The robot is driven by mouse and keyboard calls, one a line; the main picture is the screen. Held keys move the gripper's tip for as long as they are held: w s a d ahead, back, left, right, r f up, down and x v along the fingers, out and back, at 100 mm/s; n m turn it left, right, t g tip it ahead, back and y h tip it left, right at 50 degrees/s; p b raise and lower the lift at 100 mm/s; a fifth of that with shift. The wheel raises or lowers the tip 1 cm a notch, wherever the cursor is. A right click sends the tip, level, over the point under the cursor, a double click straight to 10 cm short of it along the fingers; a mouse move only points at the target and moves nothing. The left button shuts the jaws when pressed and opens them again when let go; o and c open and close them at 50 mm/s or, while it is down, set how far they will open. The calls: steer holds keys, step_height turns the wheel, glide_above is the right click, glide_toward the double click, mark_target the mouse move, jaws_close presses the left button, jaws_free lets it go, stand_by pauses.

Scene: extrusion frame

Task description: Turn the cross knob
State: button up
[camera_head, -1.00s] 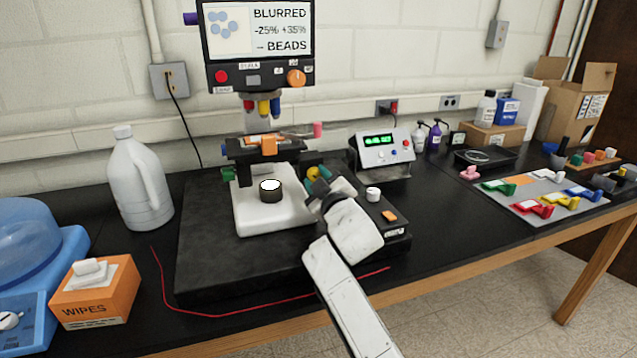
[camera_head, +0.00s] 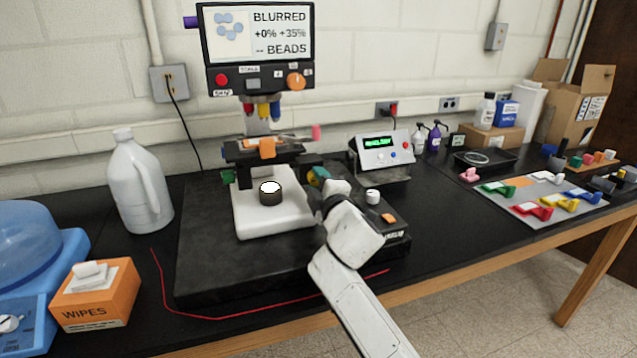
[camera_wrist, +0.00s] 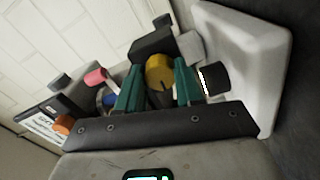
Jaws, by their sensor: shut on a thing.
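The microscope (camera_head: 273,215) stands on a black mat, with its stage (camera_head: 262,152) under the lenses. A yellow knob (camera_wrist: 159,72) sits between the two teal fingers of my gripper (camera_wrist: 158,88) in the wrist view. The gripper is shut on it, one finger on each side. In the head view my gripper (camera_head: 319,178) is at the right side of the microscope, and my wrist mostly hides the knob. I cannot read any label on the knob. The screen (camera_head: 258,32) reads "BLURRED", "+0% +35%" and "-- BEADS".
A black-and-white knob (camera_head: 270,190) on the white base is close to my gripper. A black box (camera_head: 388,222) with a white knob lies right of my wrist. A jug (camera_head: 137,185) and wipes box (camera_head: 95,295) stand left. A red wire (camera_head: 215,316) lies in front.

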steer(key=shift+f, duration=0.1)
stand_by(0.3)
steer(key=o, duration=1)
steer(key=p+v, duration=0.1)
steer(key=v, duration=0.9)
steer(key=shift+s, duration=0.4)
